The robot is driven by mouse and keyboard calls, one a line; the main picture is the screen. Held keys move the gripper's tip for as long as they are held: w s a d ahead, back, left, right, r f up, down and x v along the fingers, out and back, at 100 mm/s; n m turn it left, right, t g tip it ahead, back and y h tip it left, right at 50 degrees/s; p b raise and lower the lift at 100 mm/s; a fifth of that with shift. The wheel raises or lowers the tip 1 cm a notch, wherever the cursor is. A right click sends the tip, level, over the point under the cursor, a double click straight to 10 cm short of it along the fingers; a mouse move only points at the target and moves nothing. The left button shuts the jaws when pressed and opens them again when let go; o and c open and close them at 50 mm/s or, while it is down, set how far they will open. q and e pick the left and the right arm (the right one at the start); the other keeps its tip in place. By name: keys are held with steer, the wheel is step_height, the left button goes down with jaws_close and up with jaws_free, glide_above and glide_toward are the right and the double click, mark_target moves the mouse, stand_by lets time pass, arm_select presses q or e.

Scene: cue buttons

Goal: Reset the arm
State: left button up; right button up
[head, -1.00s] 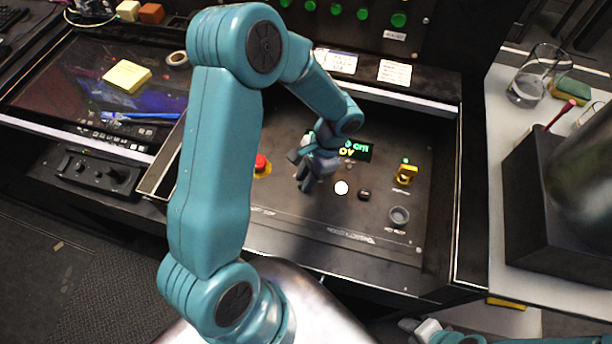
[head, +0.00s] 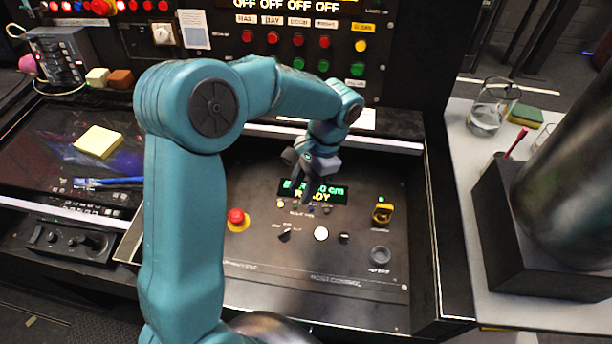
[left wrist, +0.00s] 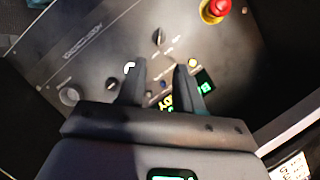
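My left gripper (head: 309,182) hangs above the black control panel (head: 262,262), just over the green-lit display (head: 328,193), which reads "READY" on its lower line. In the left wrist view its two fingers (left wrist: 160,68) are apart with nothing between them. The gripper partly hides the display. My right gripper is not seen.
Behind stands an upright panel with red buttons (head: 325,41) and green buttons (head: 357,69). On the right, a white counter holds a glass beaker (head: 487,115) and a black box (head: 500,220).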

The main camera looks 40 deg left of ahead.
arm_select(q)
steer(key=shift+v, duration=1.2)
